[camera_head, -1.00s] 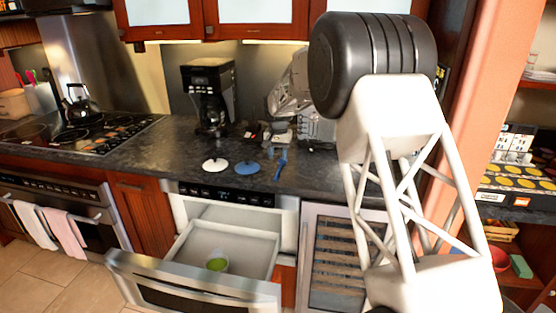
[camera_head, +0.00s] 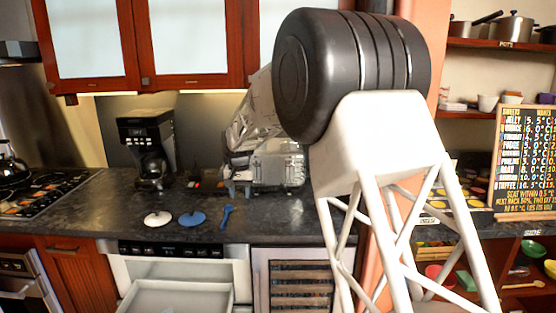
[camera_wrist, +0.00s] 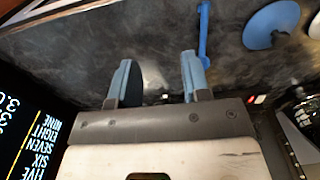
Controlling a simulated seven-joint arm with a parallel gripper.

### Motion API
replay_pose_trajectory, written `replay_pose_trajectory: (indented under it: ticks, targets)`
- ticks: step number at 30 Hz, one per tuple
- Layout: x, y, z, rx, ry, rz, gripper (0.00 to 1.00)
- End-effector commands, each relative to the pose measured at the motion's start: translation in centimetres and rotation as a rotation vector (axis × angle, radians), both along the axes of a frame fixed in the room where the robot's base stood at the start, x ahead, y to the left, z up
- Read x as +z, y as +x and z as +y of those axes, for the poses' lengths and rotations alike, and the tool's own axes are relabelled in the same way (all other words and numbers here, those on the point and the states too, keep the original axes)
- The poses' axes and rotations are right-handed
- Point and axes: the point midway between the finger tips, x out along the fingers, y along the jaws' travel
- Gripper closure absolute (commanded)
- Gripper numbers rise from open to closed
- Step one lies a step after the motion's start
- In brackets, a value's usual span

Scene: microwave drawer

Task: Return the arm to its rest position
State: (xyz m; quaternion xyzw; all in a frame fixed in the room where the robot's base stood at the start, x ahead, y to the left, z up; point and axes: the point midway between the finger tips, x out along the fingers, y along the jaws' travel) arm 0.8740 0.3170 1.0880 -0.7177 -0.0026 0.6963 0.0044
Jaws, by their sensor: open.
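My gripper (camera_wrist: 157,80) shows in the wrist view with its two blue-grey fingers apart and nothing between them. It is above the dark counter.
A blue lid (camera_head: 192,219) and a white lid (camera_head: 158,219) lie on the counter (camera_head: 285,222). A coffee maker (camera_head: 148,152) stands behind them. A menu board (camera_head: 525,160) and shelves are at the right. Cabinets (camera_head: 190,45) hang above.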

Motion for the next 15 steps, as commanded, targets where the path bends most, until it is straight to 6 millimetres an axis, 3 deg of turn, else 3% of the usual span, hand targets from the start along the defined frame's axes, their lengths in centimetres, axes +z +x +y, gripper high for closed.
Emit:
replay_pose_trajectory:
  ticks: [6, 15]
  targets:
    - [3.5, -3.9, -4.5, -0.003, 0.004, -0.019, 0.56]
    - [7.0, -9.7, -10.2, -0.006, 0.008, -0.042, 0.56]
